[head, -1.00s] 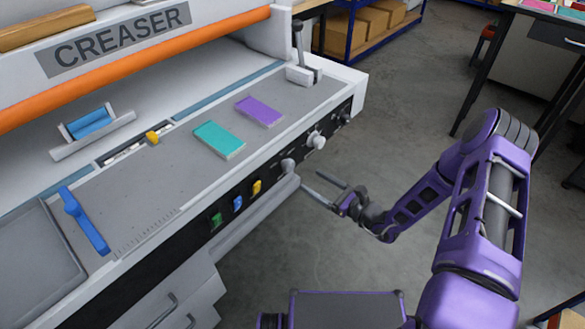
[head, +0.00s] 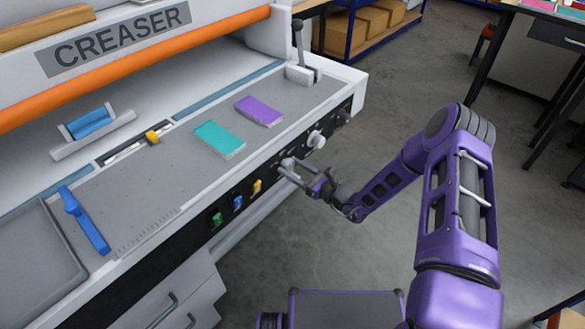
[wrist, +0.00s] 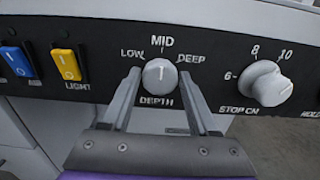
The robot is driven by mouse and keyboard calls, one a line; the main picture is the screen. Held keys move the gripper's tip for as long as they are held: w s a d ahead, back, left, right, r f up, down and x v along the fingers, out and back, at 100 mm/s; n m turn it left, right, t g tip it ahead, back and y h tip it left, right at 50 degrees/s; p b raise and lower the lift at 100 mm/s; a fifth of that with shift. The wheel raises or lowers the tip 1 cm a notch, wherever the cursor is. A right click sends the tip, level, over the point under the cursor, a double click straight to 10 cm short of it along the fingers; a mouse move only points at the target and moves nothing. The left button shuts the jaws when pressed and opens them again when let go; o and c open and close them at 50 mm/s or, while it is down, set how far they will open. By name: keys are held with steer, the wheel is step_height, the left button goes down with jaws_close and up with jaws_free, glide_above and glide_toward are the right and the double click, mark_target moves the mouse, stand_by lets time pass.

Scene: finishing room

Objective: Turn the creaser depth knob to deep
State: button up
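The creaser's depth knob (wrist: 160,76) is a round light-grey dial on the black front panel, marked LOW, MID and DEEP. Its pointer line stands straight up at MID. In the head view the knob (head: 287,163) is partly covered by my fingers. My gripper (wrist: 159,80) is open, one finger left of the knob and one right, with a narrow gap showing on each side. In the head view my gripper (head: 290,170) reaches the panel from the right. Whether the fingertips overlap the knob in depth is hard to tell.
A yellow light switch (wrist: 67,64) and a blue switch (wrist: 16,62) are to the left. A teal pad (head: 218,140) and a purple pad (head: 259,111) lie on the bed above.

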jaws_close()
steer(key=shift+m, duration=0.3)
steer(key=m, duration=1.1)
steer(key=shift+s, duration=0.1)
stand_by(0.4)
steer(key=shift+o, duration=2)
jaws_free()
